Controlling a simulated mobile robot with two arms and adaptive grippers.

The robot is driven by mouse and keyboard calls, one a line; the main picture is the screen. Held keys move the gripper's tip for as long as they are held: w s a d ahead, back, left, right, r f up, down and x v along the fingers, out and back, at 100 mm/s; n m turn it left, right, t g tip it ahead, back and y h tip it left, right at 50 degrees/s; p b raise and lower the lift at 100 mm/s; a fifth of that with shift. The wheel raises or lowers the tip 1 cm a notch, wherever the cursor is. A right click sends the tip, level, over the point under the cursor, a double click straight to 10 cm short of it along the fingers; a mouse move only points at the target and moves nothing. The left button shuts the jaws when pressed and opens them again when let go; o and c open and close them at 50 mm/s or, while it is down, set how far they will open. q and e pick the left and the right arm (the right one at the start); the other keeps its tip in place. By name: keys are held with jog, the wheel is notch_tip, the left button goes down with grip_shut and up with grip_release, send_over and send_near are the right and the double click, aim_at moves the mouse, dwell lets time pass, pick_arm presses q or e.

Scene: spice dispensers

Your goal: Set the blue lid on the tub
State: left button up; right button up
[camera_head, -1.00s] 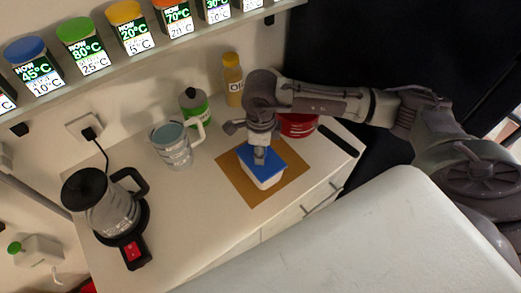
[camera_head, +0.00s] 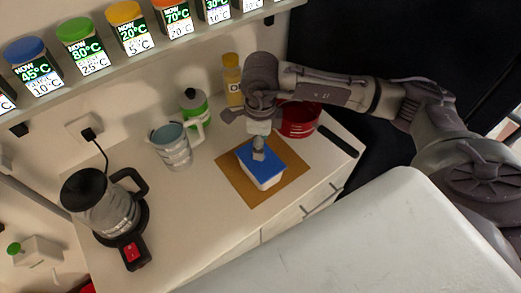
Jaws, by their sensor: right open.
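The blue lid (camera_head: 268,166) lies on the white tub (camera_head: 267,183), covering its top. A small grey knob (camera_head: 259,154) stands up from the lid. The tub is on a brown mat (camera_head: 238,187) on the counter. My right gripper (camera_head: 259,138) is just above the knob, pointing down. It is open and holds nothing; its fingers are small and partly hard to make out. My left gripper is not in view.
A red pot (camera_head: 299,121) with a dark handle is right of the gripper. An oil bottle (camera_head: 233,80), a green-and-white bottle (camera_head: 194,105) and a measuring jug (camera_head: 172,148) stand to the left. A kettle (camera_head: 108,205) is further left. The counter between kettle and mat is clear.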

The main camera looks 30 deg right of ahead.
notch_tip(320, 180, up, 9)
jog(key=b, duration=0.2)
jog(key=shift+f, duration=0.2)
